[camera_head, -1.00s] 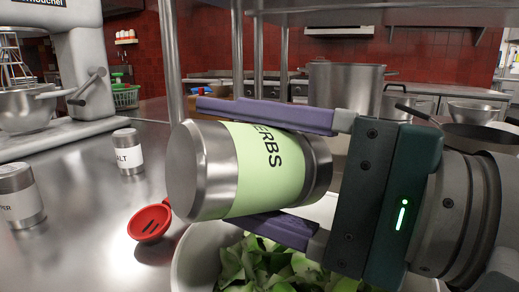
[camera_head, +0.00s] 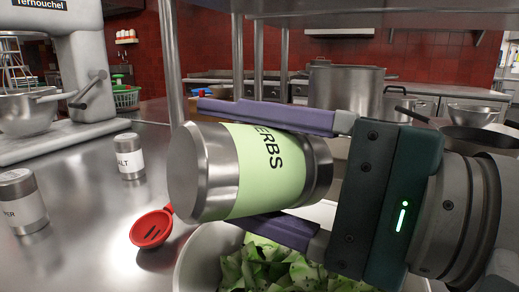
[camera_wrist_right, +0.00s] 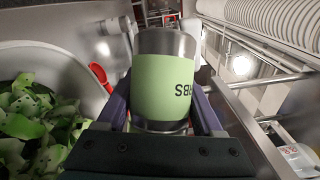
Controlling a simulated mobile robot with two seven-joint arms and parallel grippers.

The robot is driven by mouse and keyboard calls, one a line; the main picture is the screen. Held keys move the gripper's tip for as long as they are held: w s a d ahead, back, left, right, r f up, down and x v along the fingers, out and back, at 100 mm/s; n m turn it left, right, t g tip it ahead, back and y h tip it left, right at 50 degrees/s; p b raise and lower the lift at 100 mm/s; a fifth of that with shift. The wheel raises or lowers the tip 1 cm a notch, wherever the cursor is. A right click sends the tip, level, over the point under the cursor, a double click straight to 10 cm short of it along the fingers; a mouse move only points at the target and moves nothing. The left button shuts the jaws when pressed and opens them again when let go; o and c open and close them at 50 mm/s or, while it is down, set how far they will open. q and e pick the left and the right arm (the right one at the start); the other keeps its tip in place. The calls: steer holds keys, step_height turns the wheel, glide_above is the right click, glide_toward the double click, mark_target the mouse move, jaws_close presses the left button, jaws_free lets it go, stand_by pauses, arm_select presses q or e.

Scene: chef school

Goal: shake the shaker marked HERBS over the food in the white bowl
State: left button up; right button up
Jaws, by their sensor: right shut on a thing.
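The HERBS shaker (camera_head: 262,168) has a pale green label and steel ends. My right gripper (camera_head: 228,165) is shut around its sides, with one purple finger above and one below. The shaker lies nearly on its side, its steel end pointing left in the head view. It also shows in the right wrist view (camera_wrist_right: 163,85). The white bowl (camera_head: 192,262) stands below the shaker and gripper, which hide part of it. The food (camera_head: 268,268) in it is green leaves with dark specks, also clear in the right wrist view (camera_wrist_right: 30,125). My left gripper is not in view.
A salt shaker (camera_head: 128,157) and a pepper shaker (camera_head: 22,203) stand on the steel counter at left. A red slotted spoon (camera_head: 152,229) lies beside the bowl. A stand mixer (camera_head: 75,75) is behind them. Pots (camera_head: 345,85) and pans stand at the back right.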

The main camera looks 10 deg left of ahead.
step_height(320, 180, up, 2)
steer(key=p, duration=0.3)
steer(key=shift+r, duration=0.1)
arm_select(q)
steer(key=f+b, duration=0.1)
steer(key=b, duration=0.2)
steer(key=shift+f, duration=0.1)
arm_select(e)
step_height(320, 180, down, 4)
steer(key=shift+r, duration=0.25)
